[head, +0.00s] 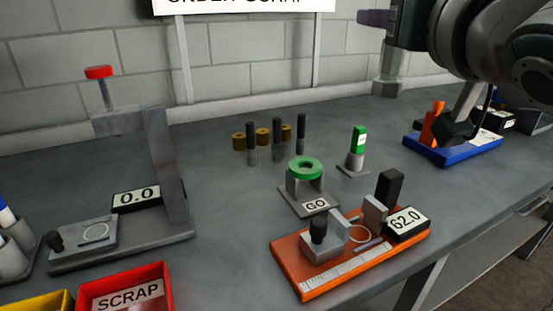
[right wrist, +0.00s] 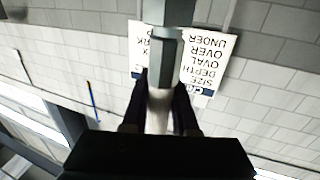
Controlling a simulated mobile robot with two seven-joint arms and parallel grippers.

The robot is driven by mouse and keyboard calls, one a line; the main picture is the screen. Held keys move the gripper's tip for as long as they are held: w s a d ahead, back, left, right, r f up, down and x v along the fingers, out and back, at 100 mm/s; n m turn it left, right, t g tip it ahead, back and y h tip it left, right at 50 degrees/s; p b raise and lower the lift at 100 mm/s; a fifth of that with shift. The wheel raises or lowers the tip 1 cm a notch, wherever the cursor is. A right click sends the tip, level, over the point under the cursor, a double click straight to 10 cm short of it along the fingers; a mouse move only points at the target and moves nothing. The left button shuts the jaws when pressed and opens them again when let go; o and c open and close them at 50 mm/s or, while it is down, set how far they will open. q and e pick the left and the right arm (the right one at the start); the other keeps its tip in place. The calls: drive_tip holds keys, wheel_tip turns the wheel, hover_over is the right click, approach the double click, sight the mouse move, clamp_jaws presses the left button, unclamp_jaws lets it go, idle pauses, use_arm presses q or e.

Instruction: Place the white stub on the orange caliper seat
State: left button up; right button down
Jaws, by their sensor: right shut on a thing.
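My right gripper (right wrist: 160,98) is shut on a pale, whitish cylinder, the white stub (right wrist: 158,112), seen between its two dark fingers in the right wrist view. A grey collared part lies just beyond it; I cannot tell whether it belongs to the stub. In the head view my right arm comes in at the top right, high above the table's back, well away from the orange caliper. The orange caliper (head: 290,260) stands at the front right, with grey jaws, a pale ring mark and a display reading 62.0. No stub shows on its ring-marked seat. My left gripper is not in view.
A GO gauge (head: 316,205) with a green ring stands just behind the caliper. A green-topped post (head: 357,147), dark pins and brass pieces stand farther back. A blue-based fixture (head: 455,155) is right. A grey press gauge (head: 170,170) and red SCRAP bin (head: 160,275) are left.

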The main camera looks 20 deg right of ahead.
wheel_tip(320, 180, down, 5)
drive_tip(key=w+d+y+b, duration=0.1)
drive_tip(key=w+d+b, duration=0.1)
drive_tip(key=b, duration=1)
hover_over(352, 219)
wheel_tip(352, 219, down, 15)
drive_tip(key=shift+n, duration=0.4)
wheel_tip(352, 219, down, 5)
drive_tip(key=shift+b, duration=1.1)
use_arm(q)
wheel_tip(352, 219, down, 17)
use_arm(e)
drive_tip(key=shift+r, duration=0.1)
drive_tip(key=shift+f, duration=0.2)
drive_tip(key=c, duration=0.7)
unclamp_jaws()
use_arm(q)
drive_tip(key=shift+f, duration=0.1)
